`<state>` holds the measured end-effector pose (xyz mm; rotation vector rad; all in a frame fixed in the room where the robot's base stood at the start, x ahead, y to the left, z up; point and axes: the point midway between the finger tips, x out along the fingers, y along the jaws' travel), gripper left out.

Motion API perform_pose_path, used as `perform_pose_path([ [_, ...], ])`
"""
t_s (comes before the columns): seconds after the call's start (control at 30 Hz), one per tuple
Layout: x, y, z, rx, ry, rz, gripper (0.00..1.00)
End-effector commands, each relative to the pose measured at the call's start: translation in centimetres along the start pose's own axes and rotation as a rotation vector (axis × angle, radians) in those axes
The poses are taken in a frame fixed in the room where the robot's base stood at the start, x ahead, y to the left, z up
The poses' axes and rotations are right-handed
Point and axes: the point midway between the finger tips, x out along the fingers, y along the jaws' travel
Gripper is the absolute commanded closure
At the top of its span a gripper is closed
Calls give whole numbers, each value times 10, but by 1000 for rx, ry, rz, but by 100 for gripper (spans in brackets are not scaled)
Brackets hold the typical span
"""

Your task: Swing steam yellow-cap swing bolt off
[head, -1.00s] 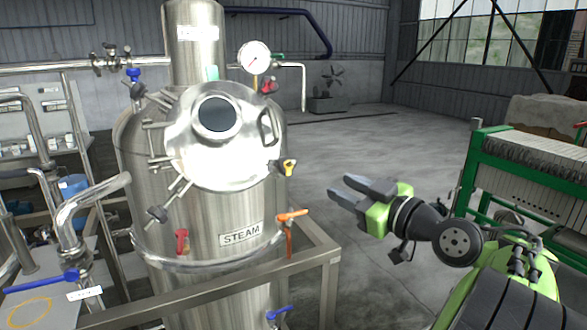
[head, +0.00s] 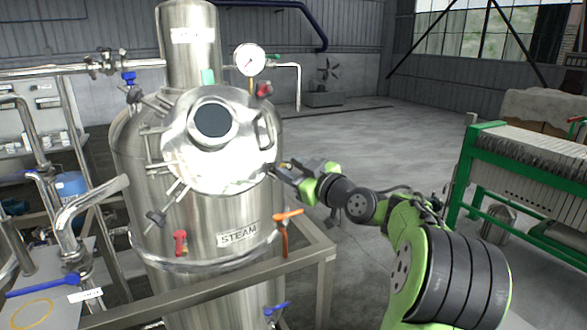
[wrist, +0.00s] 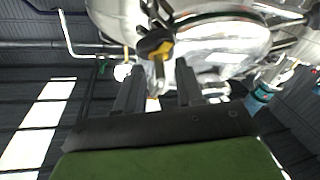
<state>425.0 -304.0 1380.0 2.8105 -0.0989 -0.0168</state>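The steel tank with the STEAM label (head: 239,233) stands at centre left, its round lid (head: 235,165) closed. The yellow-cap swing bolt (wrist: 155,46) is at the lid's right edge. In the head view my gripper (head: 280,173) mostly hides it, with only a speck of yellow showing. In the wrist view my gripper (wrist: 158,80) is open, its two dark fingers apart and pointing at the bolt. The bolt's yellow end shows in line with the gap between the fingers. I cannot tell whether either finger touches it.
An orange-handled valve (head: 288,215) sticks out just below my gripper. A red-capped bolt (head: 180,242) hangs lower left and another red one (head: 264,89) sits at the upper right of the lid. A steel frame rail (head: 290,258) runs in front.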

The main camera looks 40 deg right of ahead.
Motion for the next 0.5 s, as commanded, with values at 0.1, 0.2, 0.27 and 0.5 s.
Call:
perform_pose_path([
  [0.1,0,0,0,0,0,0,69],
  [0.2,0,0,0,0,0,0,84],
  [0.27,-1,0,0,0,0,0,93],
  [0.5,-1,0,0,1,0,0,100],
])
